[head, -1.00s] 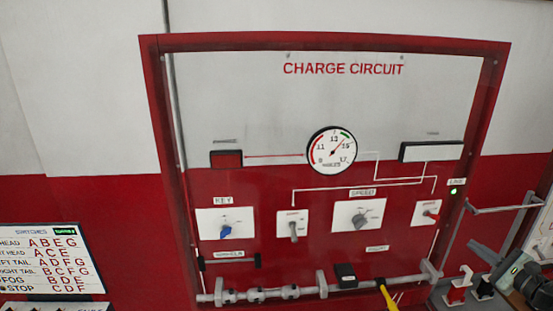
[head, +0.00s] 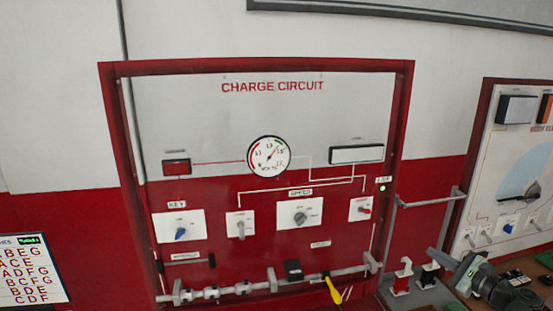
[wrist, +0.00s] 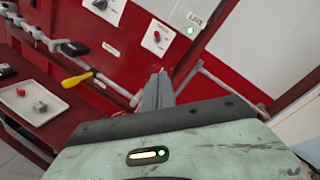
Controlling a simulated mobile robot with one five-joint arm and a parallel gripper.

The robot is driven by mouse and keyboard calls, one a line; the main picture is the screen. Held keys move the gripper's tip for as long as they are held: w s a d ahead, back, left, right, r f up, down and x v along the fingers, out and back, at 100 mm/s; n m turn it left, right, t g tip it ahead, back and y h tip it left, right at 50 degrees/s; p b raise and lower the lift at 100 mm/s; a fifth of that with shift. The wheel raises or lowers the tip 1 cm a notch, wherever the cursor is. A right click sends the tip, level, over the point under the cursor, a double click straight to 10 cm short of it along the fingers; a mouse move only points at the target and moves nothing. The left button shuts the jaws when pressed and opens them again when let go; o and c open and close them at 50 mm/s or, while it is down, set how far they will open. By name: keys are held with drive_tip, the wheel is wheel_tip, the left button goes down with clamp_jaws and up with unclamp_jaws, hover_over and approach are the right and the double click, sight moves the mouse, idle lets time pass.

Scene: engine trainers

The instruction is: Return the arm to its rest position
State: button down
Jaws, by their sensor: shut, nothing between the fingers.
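My gripper (wrist: 157,82) shows in the wrist view with its grey fingers together and nothing between them. Its pale green housing fills the bottom of that view. In the head view my arm and gripper (head: 440,262) are at the lower right, in front of the area right of the charge circuit panel (head: 256,67). The fingers look apart from the panel, though the exact gap cannot be told.
A yellow-handled lever (head: 332,289) hangs from a grey bar (head: 240,288) along the panel's bottom. A grey rail (head: 428,201) and another panel (head: 515,150) are at right. A white tray (wrist: 50,112) lies lower left.

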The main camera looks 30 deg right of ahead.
drive_tip(key=w+a+f+n+g+y, duration=0.15)
drive_tip(key=w+a+n+y, duration=0.3)
drive_tip(key=w+a, duration=0.9)
drive_tip(key=w+a+f+n+g+y, duration=0.1)
drive_tip(key=w+a+f+n+y, duration=0.3)
drive_tip(key=w+a, duration=0.95)
drive_tip(key=w+a+n+g+y+b, duration=0.1)
drive_tip(key=w+a+n+g+y, duration=0.15)
drive_tip(key=w+a, duration=0.7)
drive_tip(key=a+f+n+g, duration=0.3)
drive_tip(key=a+f, duration=0.1)
drive_tip(key=a, duration=0.6)
drive_tip(key=a+f+n+g, duration=0.3)
drive_tip(key=a+f, duration=0.1)
drive_tip(key=a, duration=0.6)
drive_tip(key=a+f+n+g, duration=0.3)
drive_tip(key=a+f, duration=0.1)
drive_tip(key=a, duration=0.6)
drive_tip(key=s+a+f+n+g+h, duration=0.3)
drive_tip(key=s+f+n+h, duration=0.1)
drive_tip(key=f+n+h, duration=0.1)
drive_tip(key=s+d+f+n+h, duration=0.1)
drive_tip(key=s+d+n+h, duration=0.1)
drive_tip(key=d, duration=0.5)
drive_tip(key=shift+d+f+n+h+b, duration=0.2)
drive_tip(key=shift+d+n+h+b, duration=0.4)
drive_tip(key=shift+n, duration=0.5)
